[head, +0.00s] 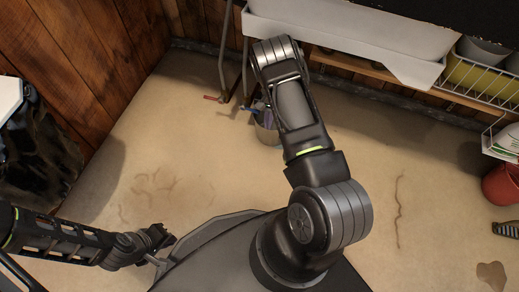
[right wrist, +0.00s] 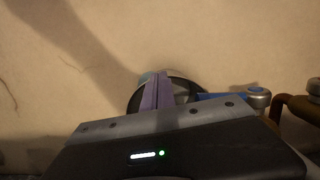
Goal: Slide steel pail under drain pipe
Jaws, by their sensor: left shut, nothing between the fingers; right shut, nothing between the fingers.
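The steel pail (head: 268,133) stands on the floor near the wall, partly hidden behind my right arm. In the right wrist view the pail (right wrist: 186,88) shows as a dark round opening, mostly covered by the gripper housing. My right gripper (head: 261,108) is shut and empty, pointing down at the pail; whether it touches the pail I cannot tell. A brown pipe (right wrist: 295,107) lies right of the pail in the wrist view. I cannot tell whether it is the drain pipe. My left gripper (head: 157,260) is shut and empty, low at the left, far from the pail.
A white trough (head: 340,30) hangs along the wall above the pail. A metal leg (head: 222,45) stands left of it, near a red handle (head: 212,98). A red bucket (head: 502,184) and wire basket (head: 485,80) are at right.

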